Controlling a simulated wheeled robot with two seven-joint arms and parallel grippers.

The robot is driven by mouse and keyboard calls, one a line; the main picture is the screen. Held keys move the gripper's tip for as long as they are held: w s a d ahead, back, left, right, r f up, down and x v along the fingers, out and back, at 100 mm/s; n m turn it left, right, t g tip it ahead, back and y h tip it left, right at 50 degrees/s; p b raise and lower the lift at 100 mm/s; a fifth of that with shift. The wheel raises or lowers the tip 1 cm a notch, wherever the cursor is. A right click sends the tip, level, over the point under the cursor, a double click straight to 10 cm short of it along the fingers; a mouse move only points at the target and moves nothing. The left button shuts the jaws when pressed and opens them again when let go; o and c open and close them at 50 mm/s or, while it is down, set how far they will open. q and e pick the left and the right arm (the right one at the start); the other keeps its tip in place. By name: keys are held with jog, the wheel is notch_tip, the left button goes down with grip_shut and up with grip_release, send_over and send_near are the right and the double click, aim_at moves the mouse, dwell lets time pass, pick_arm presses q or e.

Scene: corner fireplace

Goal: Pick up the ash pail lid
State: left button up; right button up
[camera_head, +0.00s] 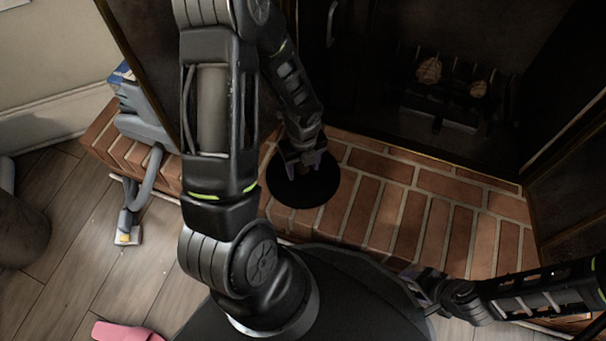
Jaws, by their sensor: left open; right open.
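The ash pail lid (318,190) looks like a round, flat, black disc lying on the brick hearth. My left gripper (304,168) is open and directly over the lid, with its fingertips close around a small brownish knob near the lid's middle. I cannot tell whether the fingers touch the knob. The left arm covers part of the view to the left of the lid. My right gripper (418,284) is open and empty, low at the front edge of the hearth, away from the lid.
The brick hearth (408,217) is clear to the right of the lid. The dark fireplace opening (440,95) lies behind it, with its open door (575,190) at right. A grey vacuum-like object (148,128) stands at left. A pink item (122,332) lies on the wooden floor.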

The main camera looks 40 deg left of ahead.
dwell(0.5)
pick_arm(q)
grip_shut()
dwell(0.4)
